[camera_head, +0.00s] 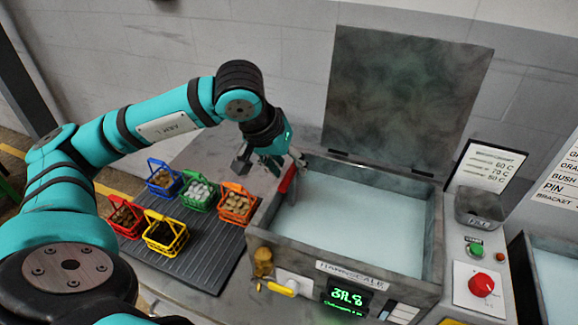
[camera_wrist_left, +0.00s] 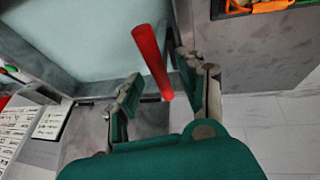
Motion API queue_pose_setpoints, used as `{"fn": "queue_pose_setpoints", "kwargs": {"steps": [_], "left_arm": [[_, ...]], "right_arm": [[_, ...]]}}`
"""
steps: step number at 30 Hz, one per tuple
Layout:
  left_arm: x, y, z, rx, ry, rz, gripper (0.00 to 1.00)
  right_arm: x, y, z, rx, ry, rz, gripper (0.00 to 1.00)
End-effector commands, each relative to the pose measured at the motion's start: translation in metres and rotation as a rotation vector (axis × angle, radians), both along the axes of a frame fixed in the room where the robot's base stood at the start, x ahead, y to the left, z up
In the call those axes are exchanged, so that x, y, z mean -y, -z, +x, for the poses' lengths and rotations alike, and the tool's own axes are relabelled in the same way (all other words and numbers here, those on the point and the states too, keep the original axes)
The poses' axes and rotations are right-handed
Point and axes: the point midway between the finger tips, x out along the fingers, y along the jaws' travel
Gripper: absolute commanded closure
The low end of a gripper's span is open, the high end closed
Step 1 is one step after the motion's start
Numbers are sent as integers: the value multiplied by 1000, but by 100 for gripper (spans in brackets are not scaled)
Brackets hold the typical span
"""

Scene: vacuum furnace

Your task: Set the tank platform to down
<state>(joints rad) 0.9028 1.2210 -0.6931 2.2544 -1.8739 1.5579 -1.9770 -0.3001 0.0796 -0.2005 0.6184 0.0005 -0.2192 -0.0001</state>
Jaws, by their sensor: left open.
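The tank (camera_head: 345,225) is an open grey metal basin with pale liquid, its lid (camera_head: 405,95) raised at the back. A red lever handle (camera_head: 287,180) stands at the tank's left wall, tilted; I take it to belong to the platform. The platform itself cannot be made out. My left gripper (camera_head: 270,162) is open above and beside the handle, near the tank's back left corner. In the left wrist view the red handle (camera_wrist_left: 152,62) lies in the gap between the open fingers (camera_wrist_left: 157,82), not clamped; contact cannot be told. My right gripper is out of view.
Several coloured baskets of parts, such as an orange one (camera_head: 237,203), stand on a dark ribbed mat (camera_head: 195,262) left of the tank. A yellow-handled valve (camera_head: 283,288) and green display (camera_head: 347,297) are on the tank's front. A red knob (camera_head: 481,285) is at right.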

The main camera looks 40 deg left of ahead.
Motion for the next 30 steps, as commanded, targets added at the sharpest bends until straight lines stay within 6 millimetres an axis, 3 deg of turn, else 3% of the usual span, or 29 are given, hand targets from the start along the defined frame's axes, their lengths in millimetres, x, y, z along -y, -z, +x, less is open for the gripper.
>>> {"fn": "queue_pose_setpoints", "kwargs": {"steps": [9,15,20,30], "left_arm": [[-6,-61,-26,5,1,0,60],[-8,-89,-40,1,1,-2,60],[-9,-98,-45,-2,2,-1,60],[-9,-99,-45,-3,1,0,60]], "right_arm": [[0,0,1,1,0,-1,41],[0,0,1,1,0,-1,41],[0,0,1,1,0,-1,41],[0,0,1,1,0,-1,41]]}}
